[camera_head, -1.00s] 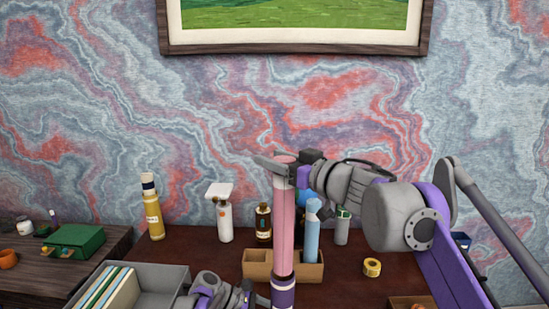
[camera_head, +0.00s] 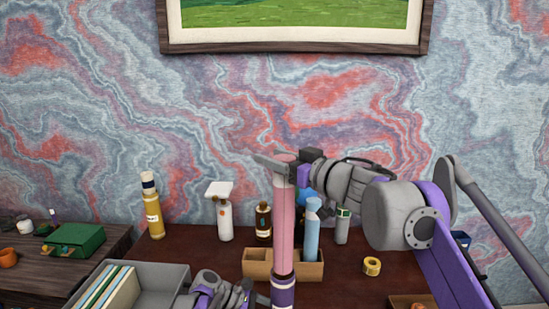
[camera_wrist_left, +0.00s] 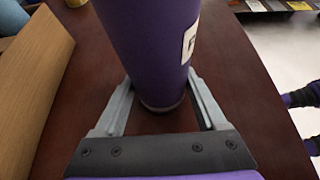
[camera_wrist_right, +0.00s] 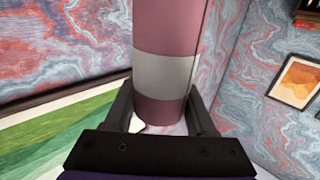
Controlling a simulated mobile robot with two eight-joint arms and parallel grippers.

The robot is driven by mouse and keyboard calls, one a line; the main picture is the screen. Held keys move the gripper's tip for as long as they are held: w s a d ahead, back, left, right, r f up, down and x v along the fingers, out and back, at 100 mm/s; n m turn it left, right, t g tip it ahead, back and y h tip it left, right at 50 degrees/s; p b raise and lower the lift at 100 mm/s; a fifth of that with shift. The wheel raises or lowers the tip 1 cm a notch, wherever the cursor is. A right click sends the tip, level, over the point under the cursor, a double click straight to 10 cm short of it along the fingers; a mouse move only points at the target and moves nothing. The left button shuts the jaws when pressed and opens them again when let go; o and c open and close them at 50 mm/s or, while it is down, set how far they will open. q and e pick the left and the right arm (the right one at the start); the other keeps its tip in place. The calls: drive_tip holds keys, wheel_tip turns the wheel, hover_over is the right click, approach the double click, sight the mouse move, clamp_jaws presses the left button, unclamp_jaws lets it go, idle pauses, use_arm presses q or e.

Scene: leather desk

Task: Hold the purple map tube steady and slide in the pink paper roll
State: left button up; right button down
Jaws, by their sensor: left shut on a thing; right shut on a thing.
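The pink paper roll (camera_head: 284,225) stands upright in the head view, and its white band (camera_wrist_right: 165,75) shows in the right wrist view. My right gripper (camera_head: 284,168) is shut on the roll near its top end. The purple map tube (camera_head: 283,293) stands directly below, its upper end at the roll's lower end. I cannot tell how deep the roll sits inside. In the left wrist view the tube (camera_wrist_left: 150,40) stands between the fingers of my left gripper (camera_wrist_left: 161,88), which is shut on it. The tube's lower part is cut off in the head view.
A grey bin (camera_head: 165,275) with files is at left. Bottles (camera_head: 153,212) stand at the back. A yellow tape roll (camera_head: 372,266) lies on the right.

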sight(275, 235)
drive_tip(key=shift+f, duration=9.95)
